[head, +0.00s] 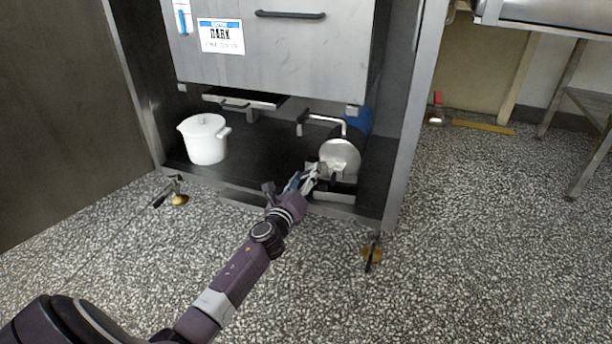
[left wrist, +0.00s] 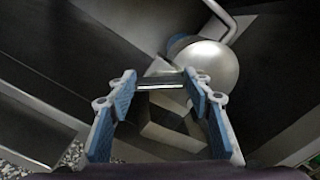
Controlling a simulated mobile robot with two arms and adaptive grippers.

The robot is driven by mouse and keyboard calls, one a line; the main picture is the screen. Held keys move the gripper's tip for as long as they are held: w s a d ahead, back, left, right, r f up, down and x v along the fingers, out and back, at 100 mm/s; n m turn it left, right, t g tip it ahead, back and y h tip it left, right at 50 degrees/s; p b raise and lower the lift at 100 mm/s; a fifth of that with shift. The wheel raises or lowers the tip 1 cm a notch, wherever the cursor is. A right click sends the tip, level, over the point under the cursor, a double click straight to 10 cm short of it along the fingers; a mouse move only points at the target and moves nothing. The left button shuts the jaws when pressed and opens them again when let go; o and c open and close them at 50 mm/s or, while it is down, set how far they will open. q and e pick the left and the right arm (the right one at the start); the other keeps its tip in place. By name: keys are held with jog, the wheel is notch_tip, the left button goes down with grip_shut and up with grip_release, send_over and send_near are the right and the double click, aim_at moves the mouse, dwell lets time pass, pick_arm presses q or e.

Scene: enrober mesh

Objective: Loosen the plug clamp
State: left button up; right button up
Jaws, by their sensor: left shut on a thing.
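My left gripper (head: 308,177) reaches into the low bay of the steel machine, at the front of a round silver pump body (head: 340,157). In the left wrist view my left gripper (left wrist: 160,85) has its two blue-padded fingers apart, with a small metal bar, which looks like the plug clamp (left wrist: 160,82), spanning between the fingertips. The pump body (left wrist: 206,66) is just behind and to the right of it. In the head view the clamp is too small and covered by the fingers to make out. The right gripper is not in view.
A white lidded pot (head: 206,142) stands on the dark bay floor to the left. A bent pipe (head: 327,119) and a blue motor (head: 358,121) are above the pump. A shallow tray (head: 335,195) sits below it. The speckled floor in front is mostly clear.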

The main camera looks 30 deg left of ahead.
pick_arm(q)
jog(key=n, duration=0.4)
jog(key=shift+n+p, duration=0.4)
jog(key=n+p, duration=0.1)
jog(key=n, duration=0.4)
jog(key=shift+a+f+p, duration=0.1)
jog(key=shift+f+p, duration=0.1)
jog(key=shift+p, duration=0.15)
jog(key=shift+n, duration=0.4)
jog(key=o, duration=1.2)
jog(key=shift+s, duration=0.1)
jog(key=shift+c, duration=0.2)
